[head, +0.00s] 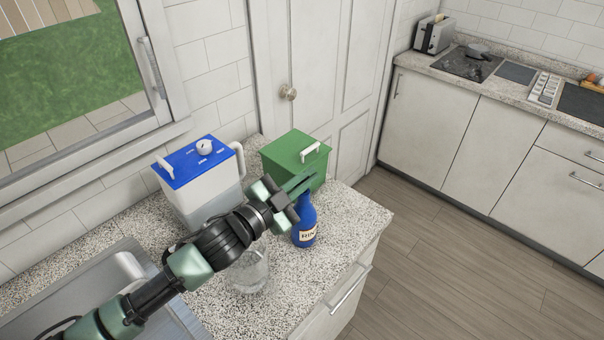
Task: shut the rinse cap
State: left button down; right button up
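A blue bottle (305,225) with a pale label reading "RIN…" stands upright on the speckled counter, near its right edge. My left gripper (302,186) is at the top of the bottle and covers much of its neck. The cap is hidden or too small to make out, so I cannot tell whether it is open or shut. I cannot tell whether the fingers touch the bottle or how far apart they are. My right gripper is not in view.
A white container with a blue lid (184,169) and dial stands behind my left arm. A green box (288,150) with a white handle is behind the bottle. A clear glass vessel (250,275) stands nearer. A sink (110,290) is at lower left. The counter's right edge is close.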

pick_arm(q)
jog(key=m, duration=0.1)
jog(key=f+m, duration=0.1)
jog(key=m, duration=0.1)
jog(key=s+d+f+m, duration=0.1)
jog(key=shift+m, duration=0.3)
jog(key=shift+s+d+f+m+b, duration=0.1)
jog(key=shift+f+m+b, duration=0.2)
jog(key=shift+m, duration=0.65)
jog(key=shift+s+d+f+m+b, duration=0.1)
jog(key=shift+f+m+b, duration=0.15)
jog(key=shift+m, duration=0.7)
jog(key=c, duration=1.6)
grip_release()
jog(key=shift+r, duration=0.1)
jog(key=b+v, duration=0.2)
jog(key=v, duration=0.5)
jog(key=shift+s+a, duration=0.3)
